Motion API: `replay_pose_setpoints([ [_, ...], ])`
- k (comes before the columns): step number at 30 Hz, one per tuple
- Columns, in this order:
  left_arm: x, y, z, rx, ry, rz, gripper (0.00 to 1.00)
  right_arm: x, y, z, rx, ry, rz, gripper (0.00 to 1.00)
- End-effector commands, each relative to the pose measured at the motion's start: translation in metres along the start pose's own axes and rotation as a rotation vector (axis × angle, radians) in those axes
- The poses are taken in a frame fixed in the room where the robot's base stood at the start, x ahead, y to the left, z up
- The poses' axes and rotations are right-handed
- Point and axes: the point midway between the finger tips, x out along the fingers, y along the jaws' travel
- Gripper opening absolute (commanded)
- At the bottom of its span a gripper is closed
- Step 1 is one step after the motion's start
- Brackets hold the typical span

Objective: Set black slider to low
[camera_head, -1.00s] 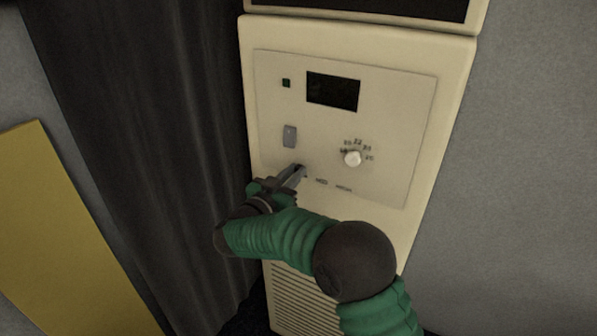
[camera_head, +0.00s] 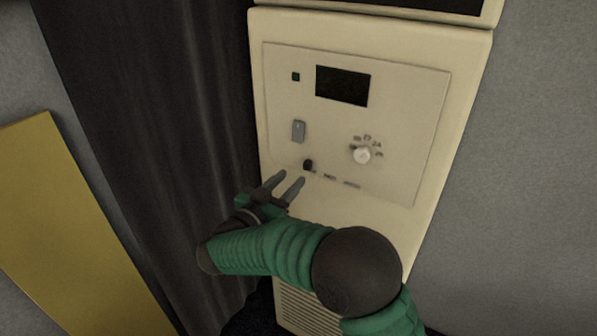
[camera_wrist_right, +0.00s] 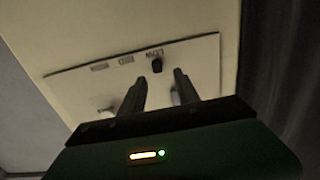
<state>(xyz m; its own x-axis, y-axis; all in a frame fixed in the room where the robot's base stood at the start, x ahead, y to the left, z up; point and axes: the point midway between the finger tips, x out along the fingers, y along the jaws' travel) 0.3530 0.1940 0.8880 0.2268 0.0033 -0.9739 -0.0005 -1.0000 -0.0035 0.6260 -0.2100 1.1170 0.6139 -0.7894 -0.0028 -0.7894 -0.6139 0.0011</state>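The black slider (camera_head: 308,165) is a small dark knob low on the cream control panel (camera_head: 400,110). It sits at the left end of its row of labels, left of the middle label in the head view. In the right wrist view the slider (camera_wrist_right: 157,65) is beside the label that reads LOW. My right gripper (camera_head: 288,182) is open and empty, just below and left of the slider, apart from it. In the wrist view the two fingers (camera_wrist_right: 159,78) stand apart with the slider visible between and beyond them. My left gripper is not in view.
The panel also has a white round dial (camera_head: 361,155), a grey switch (camera_head: 298,131), a dark display (camera_head: 342,86) and a small green button (camera_head: 295,76). A dark curtain (camera_head: 150,120) hangs to the left. A yellow board (camera_head: 70,220) is at far left.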

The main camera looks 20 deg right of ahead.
Motion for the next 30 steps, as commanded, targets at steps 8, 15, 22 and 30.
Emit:
replay_pose_setpoints([
  [8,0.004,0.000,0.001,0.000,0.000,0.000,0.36,-0.079,-0.004,0.001,-0.001,0.000,-0.006,0.38],
  [15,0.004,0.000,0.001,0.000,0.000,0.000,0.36,-0.106,-0.004,0.001,-0.002,0.000,-0.002,0.38],
  [22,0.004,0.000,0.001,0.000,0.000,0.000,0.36,-0.107,-0.004,0.001,-0.002,0.001,-0.001,0.38],
  [30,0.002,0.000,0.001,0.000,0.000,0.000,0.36,-0.102,-0.010,-0.003,0.014,0.004,-0.042,0.38],
])
